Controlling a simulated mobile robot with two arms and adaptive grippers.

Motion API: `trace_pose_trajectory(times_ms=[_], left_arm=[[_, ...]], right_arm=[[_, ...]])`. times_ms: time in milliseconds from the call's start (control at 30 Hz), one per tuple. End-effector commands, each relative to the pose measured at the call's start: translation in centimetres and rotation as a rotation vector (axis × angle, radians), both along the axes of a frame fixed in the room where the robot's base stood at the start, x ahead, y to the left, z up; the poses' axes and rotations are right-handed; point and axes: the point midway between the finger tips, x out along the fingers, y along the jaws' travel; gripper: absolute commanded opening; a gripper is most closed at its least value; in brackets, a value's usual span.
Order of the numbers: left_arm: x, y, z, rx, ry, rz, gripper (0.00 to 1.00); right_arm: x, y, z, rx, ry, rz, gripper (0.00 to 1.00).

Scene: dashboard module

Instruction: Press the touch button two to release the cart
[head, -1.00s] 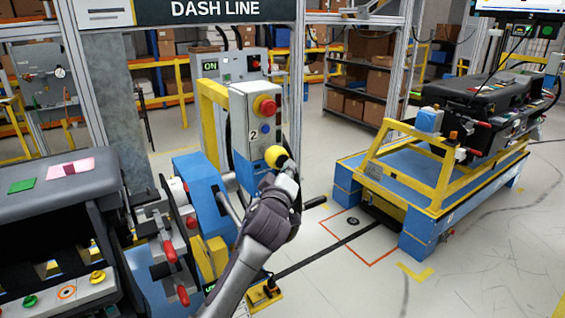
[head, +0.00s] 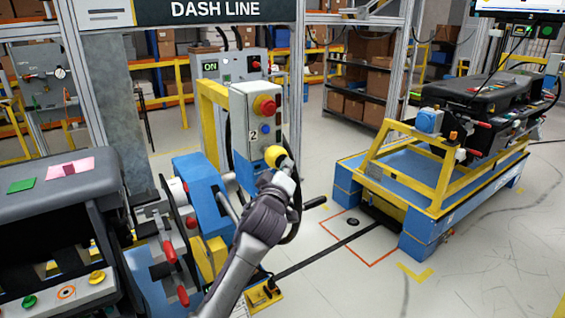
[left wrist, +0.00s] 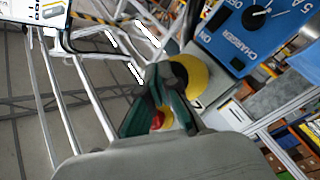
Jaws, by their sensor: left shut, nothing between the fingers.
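A grey control post (head: 240,110) stands at centre in the head view. It carries a red emergency knob on a yellow ring (head: 264,106), a "2" label (head: 252,137), and a yellow touch button (head: 276,154) low on its side. My left gripper (head: 284,172) is shut and empty, right at the yellow button; contact cannot be told. In the left wrist view its dark green fingers (left wrist: 160,90) overlap the yellow button (left wrist: 192,74), with a red knob (left wrist: 157,119) partly behind them. A blue cart with a yellow frame (head: 400,190) stands at right. My right gripper is not in view.
A dashboard fixture with red handles (head: 165,235) stands left of my arm, and a dark dashboard module (head: 55,190) is at far left. A dark strip (head: 325,248) runs along the floor to the cart. The floor at the lower right is clear.

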Motion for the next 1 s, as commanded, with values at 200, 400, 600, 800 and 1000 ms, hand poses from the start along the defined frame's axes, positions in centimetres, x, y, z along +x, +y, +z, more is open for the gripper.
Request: trace_pose_trajectory(times_ms=[200, 400, 600, 800, 1000], left_arm=[[0.2, 0.2, 0.0, -0.001, 0.000, 0.001, 0.00], [0.4, 0.3, 0.0, -0.001, 0.000, 0.001, 0.00], [0.3, 0.3, 0.0, -0.001, 0.000, 0.001, 0.00], [-0.2, -0.1, 0.0, -0.002, -0.001, 0.000, 0.00], [-1.0, -0.7, 0.0, -0.002, 0.000, 0.000, 0.00]], right_arm=[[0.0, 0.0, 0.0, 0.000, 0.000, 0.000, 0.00], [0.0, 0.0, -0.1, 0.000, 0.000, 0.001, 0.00], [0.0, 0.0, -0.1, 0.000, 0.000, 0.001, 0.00], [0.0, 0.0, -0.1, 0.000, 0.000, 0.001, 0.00], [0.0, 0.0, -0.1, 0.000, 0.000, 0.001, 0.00]])
